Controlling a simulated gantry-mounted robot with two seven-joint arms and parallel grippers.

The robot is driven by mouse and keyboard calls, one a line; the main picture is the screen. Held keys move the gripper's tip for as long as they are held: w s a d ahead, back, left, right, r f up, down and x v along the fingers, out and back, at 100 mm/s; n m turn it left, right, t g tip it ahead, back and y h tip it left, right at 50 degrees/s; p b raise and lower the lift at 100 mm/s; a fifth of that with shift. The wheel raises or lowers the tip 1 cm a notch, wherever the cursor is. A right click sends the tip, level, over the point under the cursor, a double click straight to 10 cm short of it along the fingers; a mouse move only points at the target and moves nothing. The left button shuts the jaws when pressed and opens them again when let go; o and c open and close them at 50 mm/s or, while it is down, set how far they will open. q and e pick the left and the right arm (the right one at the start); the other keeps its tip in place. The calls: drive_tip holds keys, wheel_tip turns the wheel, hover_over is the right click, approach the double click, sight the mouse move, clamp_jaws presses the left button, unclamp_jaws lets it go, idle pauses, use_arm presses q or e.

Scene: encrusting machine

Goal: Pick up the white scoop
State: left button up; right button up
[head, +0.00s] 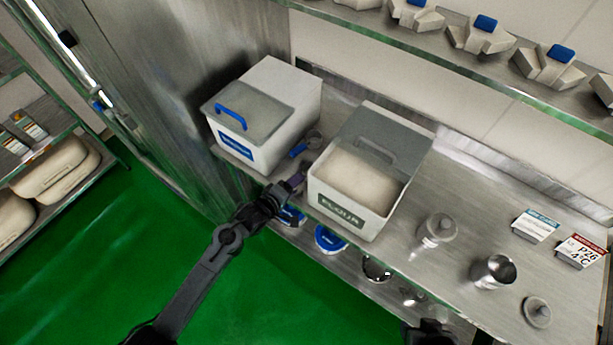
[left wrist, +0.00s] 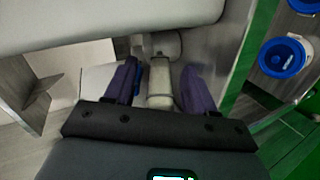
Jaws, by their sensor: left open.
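In the left wrist view a pale, whitish handle (left wrist: 160,88), which looks like the white scoop, lies between the two purple fingers of my left gripper (left wrist: 159,68). The fingers are apart, one on each side of the handle. Its rounded far end is partly hidden in the gap under a bin. In the head view my left gripper (head: 292,184) reaches the counter's front edge between two white bins; the white scoop is hard to make out there. A dark part of my right arm (head: 430,332) shows at the bottom edge; its fingers cannot be made out.
A shaker (head: 437,230) and a steel cup (head: 493,271) stand to the right. Blue-lidded tubs (head: 330,238) sit on the lower shelf.

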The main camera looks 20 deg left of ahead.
use_arm(q)
clamp_jaws()
drive_tip(key=shift+r, duration=0.15)
wheel_tip(320, 180, up, 28)
drive_tip(key=p, duration=0.5)
idle(0.4)
drive_tip(key=c, duration=0.6)
unclamp_jaws()
drive_tip(key=shift+d, duration=0.1)
clamp_jaws()
